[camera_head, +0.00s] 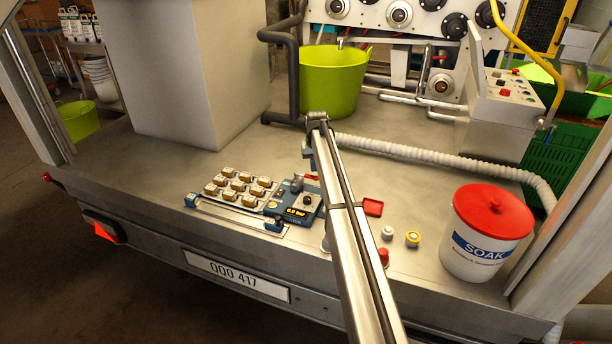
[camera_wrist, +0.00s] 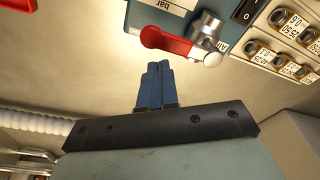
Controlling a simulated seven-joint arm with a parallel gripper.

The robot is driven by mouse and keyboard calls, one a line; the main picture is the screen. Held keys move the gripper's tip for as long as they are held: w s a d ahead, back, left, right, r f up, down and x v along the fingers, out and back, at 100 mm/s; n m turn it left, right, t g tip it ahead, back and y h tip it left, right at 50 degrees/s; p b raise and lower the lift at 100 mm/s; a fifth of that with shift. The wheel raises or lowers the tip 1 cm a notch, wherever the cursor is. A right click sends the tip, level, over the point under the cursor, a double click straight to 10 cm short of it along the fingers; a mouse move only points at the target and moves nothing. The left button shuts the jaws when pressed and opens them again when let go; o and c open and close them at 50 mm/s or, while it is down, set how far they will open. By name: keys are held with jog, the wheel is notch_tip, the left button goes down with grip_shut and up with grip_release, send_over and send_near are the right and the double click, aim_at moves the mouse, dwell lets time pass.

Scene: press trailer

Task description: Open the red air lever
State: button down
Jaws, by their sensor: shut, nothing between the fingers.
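The red lever (camera_wrist: 165,40) shows at the top of the wrist view, joined to a silver valve (camera_wrist: 208,30) on a blue control box (camera_wrist: 170,12) marked "bar". My gripper (camera_wrist: 158,68) points at the lever, its blue fingers together and empty. The fingertips appear just short of the lever in the picture; I cannot tell whether they touch it. In the head view the blue box (camera_head: 293,203) sits on the metal deck, and a small red part (camera_head: 312,177) shows at its far edge, partly by my arm.
A red square dish (camera_head: 373,207), small buttons (camera_head: 413,239) and a SOAK bucket (camera_head: 485,230) stand to the right. A white hose (camera_head: 430,155) and green tub (camera_head: 335,80) lie behind.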

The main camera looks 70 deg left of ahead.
aim_at(313, 177)
dwell(0.4)
jog(key=shift+d+f, duration=0.15)
jog(key=shift+f, duration=0.7)
jog(key=shift+s+d, duration=0.7)
jog(key=shift+d, duration=0.35)
jog(key=shift+s, duration=0.1)
